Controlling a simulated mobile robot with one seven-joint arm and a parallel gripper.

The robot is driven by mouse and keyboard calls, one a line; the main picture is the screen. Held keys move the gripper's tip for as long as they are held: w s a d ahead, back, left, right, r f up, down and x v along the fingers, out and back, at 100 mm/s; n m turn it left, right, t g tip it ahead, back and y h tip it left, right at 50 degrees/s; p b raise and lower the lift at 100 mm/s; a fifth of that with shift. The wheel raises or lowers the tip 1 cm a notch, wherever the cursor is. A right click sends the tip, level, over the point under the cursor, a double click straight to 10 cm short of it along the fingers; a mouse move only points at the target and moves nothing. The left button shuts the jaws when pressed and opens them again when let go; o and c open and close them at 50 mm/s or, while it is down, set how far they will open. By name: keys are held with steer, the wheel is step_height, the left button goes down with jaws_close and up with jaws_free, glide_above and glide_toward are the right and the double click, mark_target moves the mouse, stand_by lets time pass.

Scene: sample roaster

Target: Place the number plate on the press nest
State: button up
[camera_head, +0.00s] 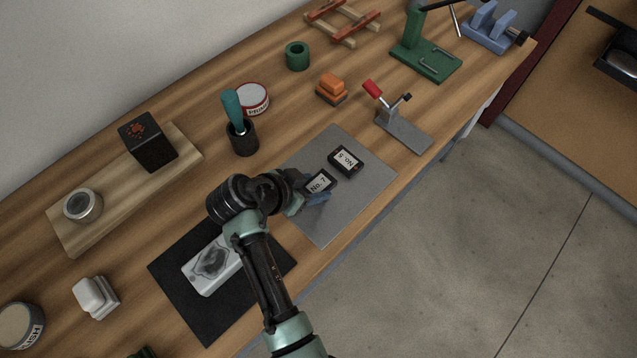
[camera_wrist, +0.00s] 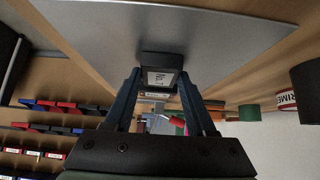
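The No. 7 plate (camera_head: 319,183), a small black block with a white label, is on the grey mat (camera_head: 325,225). The other plate (camera_head: 346,161), similar and labelled No. 8 as far as I can read, lies up and right of it. My gripper (camera_head: 313,190) is at the No. 7 plate, its blue fingers partly hiding it. In the wrist view my gripper (camera_wrist: 160,75) has one finger on each side of a black labelled block (camera_wrist: 162,72). Whether the fingers press on it is unclear. A green press (camera_head: 425,58) stands far right; I cannot make out its nest.
A grey toggle clamp (camera_head: 403,130) with a red handle stands right of the mat. Orange blocks (camera_head: 331,88), a green ring (camera_head: 297,56) and a tin (camera_head: 253,98) are behind it. A black mat (camera_head: 210,327) with a white device lies at lower left.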

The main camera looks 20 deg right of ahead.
jaws_close()
